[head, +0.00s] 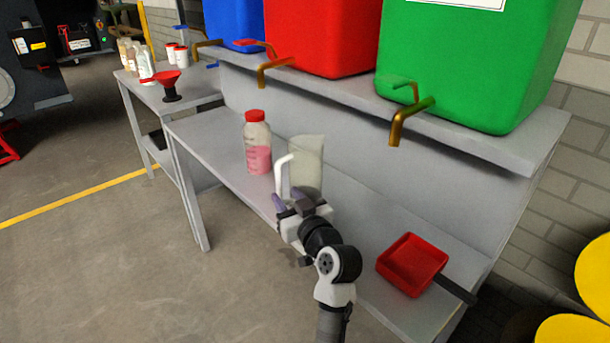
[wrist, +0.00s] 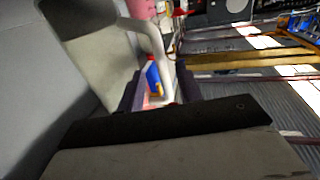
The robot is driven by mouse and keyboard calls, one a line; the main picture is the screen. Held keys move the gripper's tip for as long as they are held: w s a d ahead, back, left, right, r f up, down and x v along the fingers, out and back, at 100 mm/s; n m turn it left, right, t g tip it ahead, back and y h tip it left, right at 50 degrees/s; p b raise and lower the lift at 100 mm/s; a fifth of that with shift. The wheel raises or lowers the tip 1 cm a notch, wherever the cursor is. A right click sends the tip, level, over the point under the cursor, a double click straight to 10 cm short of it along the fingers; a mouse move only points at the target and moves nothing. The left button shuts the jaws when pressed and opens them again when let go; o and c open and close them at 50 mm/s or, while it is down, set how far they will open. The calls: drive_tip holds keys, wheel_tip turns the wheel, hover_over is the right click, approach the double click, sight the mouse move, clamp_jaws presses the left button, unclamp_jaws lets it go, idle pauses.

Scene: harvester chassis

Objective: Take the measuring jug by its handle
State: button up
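The measuring jug (head: 307,165) is pale and translucent and stands upright on the grey bench. Its white handle (head: 281,172) is on the jug's left side. My gripper (head: 289,200) is at the lower part of the handle. In the wrist view the jug (wrist: 97,45) fills the upper left, and its handle (wrist: 156,45) runs down between the two dark fingers of my gripper (wrist: 158,92). The fingers are apart, with a gap visible between the left finger and the handle. The handle's lower end is hidden behind the gripper body.
A bottle of pink liquid with a red cap (head: 257,145) stands just left of the jug. A red scoop (head: 411,264) lies on the bench to the right. Blue, red and green (head: 470,65) tanks with brass taps sit on the shelf above. Floor left of the bench is clear.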

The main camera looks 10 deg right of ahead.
sight(280, 187)
drive_tip(key=x, duration=0.2)
drive_tip(key=r+p+x, duration=0.1)
drive_tip(key=x, duration=0.1)
drive_tip(key=shift+s+a, duration=0.1)
drive_tip(key=shift+w+a+f+p, duration=0.15)
drive_tip(key=shift+w+p, duration=0.15)
drive_tip(key=shift+w, duration=0.15)
clamp_jaws()
